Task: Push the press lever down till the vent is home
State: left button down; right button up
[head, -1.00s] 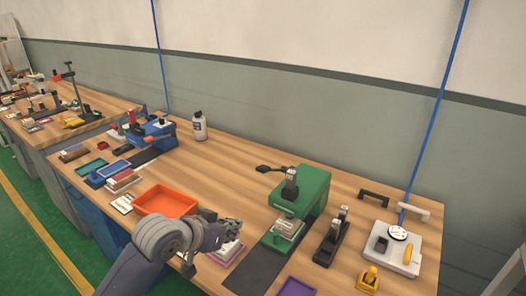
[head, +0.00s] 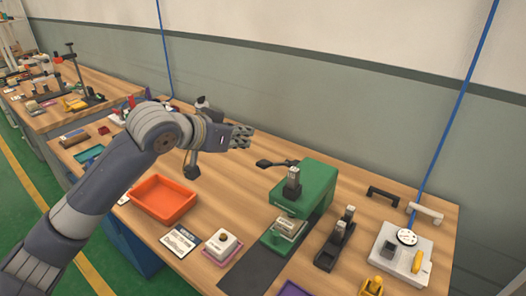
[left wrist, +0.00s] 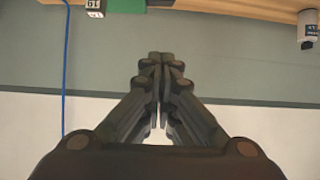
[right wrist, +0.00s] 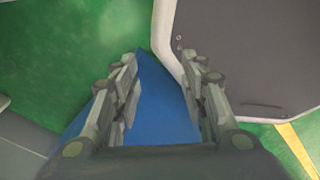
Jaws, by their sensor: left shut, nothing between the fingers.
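The green press (head: 304,187) stands on the wooden bench, and its edge also shows in the left wrist view (left wrist: 66,3). Its black lever (head: 277,163) sticks out to the left, about level. A small light block, perhaps with the vent, sits in the green fixture (head: 284,232) in front of the press; how it is seated is unclear. My left gripper (head: 249,137) is shut and empty, raised up and left of the lever, apart from it. Its closed fingers (left wrist: 160,56) point at the wall. My right gripper (right wrist: 158,56) is open and empty, away from the press.
An orange tray (head: 163,200), a white block (head: 223,243) on a pink tray and a card (head: 180,240) lie left of the press. A black stand (head: 333,246) and a white gauge plate (head: 399,254) are to the right.

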pick_arm(q)
jog(key=p, duration=0.2)
send_over(262, 163)
jog(key=w, duration=0.1)
jog(key=f, duration=0.3)
jog(key=d+f, duration=0.1)
jog(key=f, duration=0.1)
jog(key=shift+s+a+f, duration=0.15)
jog(key=shift+f, duration=0.5)
jog(key=shift+s+a+f, duration=0.15)
jog(key=shift+f, duration=0.45)
jog(key=shift+s+a+f+p, duration=0.2)
jog(key=shift+f+p, duration=0.15)
jog(key=shift+f, duration=0.25)
jog(key=shift+d, duration=0.1)
jog(key=shift+f, duration=0.1)
